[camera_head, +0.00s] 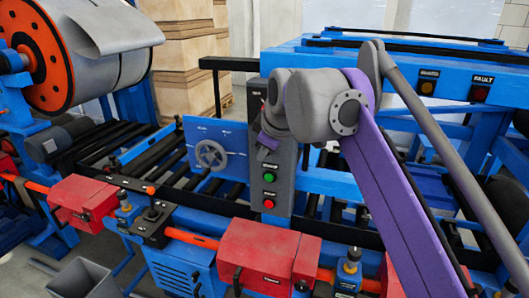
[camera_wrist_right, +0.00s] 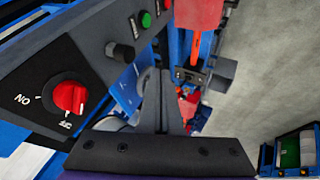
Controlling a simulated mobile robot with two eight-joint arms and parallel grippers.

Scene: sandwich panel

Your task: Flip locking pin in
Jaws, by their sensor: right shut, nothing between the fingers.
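I cannot make out a locking pin for certain in either view. My right gripper (camera_head: 268,143) is in front of the upper part of the grey control box (camera_head: 285,200) in the head view, partly hidden by its own wrist. In the right wrist view its fingers (camera_wrist_right: 164,85) are together and empty. A red rotary switch (camera_wrist_right: 68,97) with ON and OFF marks is on the box face, left of the fingers. A black knob (camera_wrist_right: 124,54) and a green button (camera_wrist_right: 146,19) sit farther along the same face. My left gripper is not in view.
A blue panel with a grey handwheel (camera_head: 211,154) stands left of the control box, above the roller conveyor (camera_head: 110,140). Red boxes (camera_head: 270,255) and orange bars (camera_head: 190,237) line the front rail. A large sheet coil (camera_head: 40,65) is at the upper left.

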